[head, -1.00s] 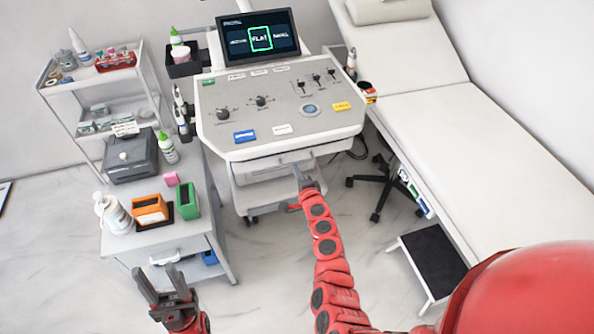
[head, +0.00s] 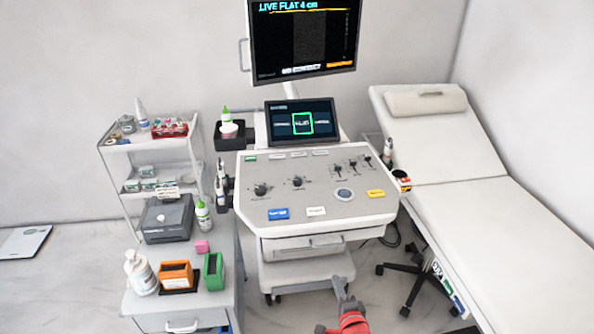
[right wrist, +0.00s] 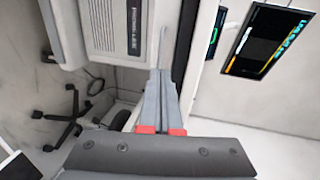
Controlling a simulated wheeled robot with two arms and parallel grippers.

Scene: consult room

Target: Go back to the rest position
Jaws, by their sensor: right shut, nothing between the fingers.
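My right gripper (head: 338,283) shows at the bottom of the head view, in front of the lower part of the console (head: 312,195). In the right wrist view its two grey fingers (right wrist: 159,85) lie together, shut and empty. The console's pale body (right wrist: 125,35) is beyond them there; I cannot tell how wide the gap is. In the head view the console's drawer (head: 318,243) is closed. My left gripper is not in view.
An examination couch (head: 480,206) stands right of the console, with a wheeled black base (head: 412,285) near it. On the left are a cabinet (head: 215,305) holding bottles and boxes and a white shelf trolley (head: 125,195). A monitor (head: 303,40) rises behind the console.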

